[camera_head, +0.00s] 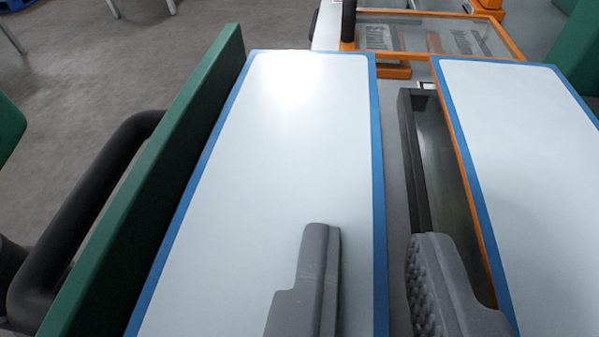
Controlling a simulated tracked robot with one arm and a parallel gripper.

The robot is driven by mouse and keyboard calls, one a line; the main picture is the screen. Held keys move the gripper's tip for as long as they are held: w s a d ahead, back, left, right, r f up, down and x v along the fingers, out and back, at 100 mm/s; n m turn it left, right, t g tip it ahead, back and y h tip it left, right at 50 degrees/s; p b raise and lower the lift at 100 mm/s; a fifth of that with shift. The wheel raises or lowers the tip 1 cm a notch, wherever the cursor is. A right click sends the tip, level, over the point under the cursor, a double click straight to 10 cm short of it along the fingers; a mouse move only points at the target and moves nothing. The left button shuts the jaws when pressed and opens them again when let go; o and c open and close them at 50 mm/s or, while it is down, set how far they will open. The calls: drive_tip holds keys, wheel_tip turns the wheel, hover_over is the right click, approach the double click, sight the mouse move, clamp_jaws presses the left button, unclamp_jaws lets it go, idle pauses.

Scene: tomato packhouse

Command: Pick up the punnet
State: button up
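My gripper (371,240) is in the lower middle of the head view. Its two grey fingers stand well apart with nothing between them, so it is open and empty. The left finger shows over a white panel with a blue border. The right finger, with a textured inner face, shows over the dark gap right of that panel. I see no punnet in this view.
The left white panel (270,150) and the right white panel (520,130) are bare. A dark narrow channel (435,165) runs between them. A green side wall (170,160) flanks the left. An orange-framed clear panel (435,38) lies at the back.

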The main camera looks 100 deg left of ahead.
clamp_jaws()
drive_tip(key=shift+r, duration=0.15)
